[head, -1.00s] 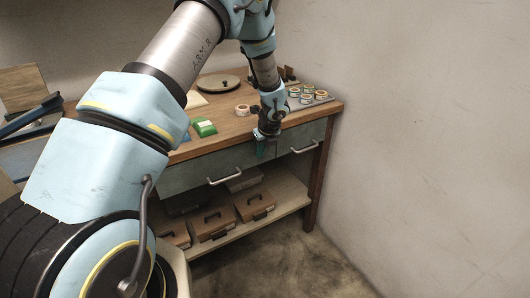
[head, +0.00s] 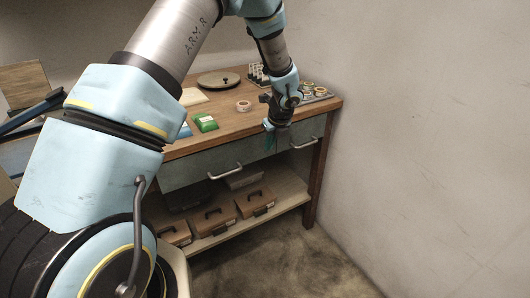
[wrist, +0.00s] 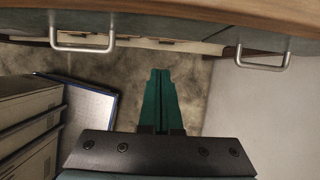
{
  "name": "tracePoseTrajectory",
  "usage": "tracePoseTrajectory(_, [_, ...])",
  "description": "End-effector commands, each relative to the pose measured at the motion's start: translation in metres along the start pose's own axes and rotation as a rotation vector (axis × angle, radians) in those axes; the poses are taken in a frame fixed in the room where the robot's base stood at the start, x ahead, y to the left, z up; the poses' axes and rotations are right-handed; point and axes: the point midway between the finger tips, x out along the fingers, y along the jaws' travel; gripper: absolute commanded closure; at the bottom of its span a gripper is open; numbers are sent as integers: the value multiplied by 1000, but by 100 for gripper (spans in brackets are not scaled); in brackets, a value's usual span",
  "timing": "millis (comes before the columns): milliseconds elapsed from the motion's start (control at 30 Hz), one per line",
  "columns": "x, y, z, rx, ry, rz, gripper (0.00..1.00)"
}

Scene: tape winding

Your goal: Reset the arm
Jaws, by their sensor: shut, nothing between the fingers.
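My gripper (head: 270,143) hangs in front of the workbench's front edge in the head view, before the blue-grey drawer front. In the wrist view my gripper (wrist: 159,74) shows two green fingers side by side, shut with nothing between them. The wrist view looks past the fingers toward the floor (wrist: 195,88). The wooden workbench (head: 225,135) stands against the wall.
On the benchtop are a tape roll (head: 243,106), a green box (head: 205,123), a round turntable (head: 218,80) and a tray of rolls (head: 318,92), partly hidden by my arm. Drawer handles (head: 225,171) stick out. Brown boxes (head: 220,223) sit on the lower shelf.

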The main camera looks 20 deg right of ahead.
Motion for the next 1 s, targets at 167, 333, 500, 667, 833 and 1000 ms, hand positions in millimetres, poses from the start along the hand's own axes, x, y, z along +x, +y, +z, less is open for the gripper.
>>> tracePoseTrajectory(167, [-33, -1, -1, 0, 0, -3, 100])
tracePoseTrajectory(333, [-48, 0, -1, 1, 1, -1, 100])
tracePoseTrajectory(500, [-53, 0, 0, -4, 2, 0, 100])
tracePoseTrajectory(667, [-62, 37, 14, -216, 25, 25, 100])
tracePoseTrajectory(833, [-91, 142, 33, -881, 81, 102, 100])
tracePoseTrajectory(1000, [-128, 256, 19, -1743, 115, 205, 100])
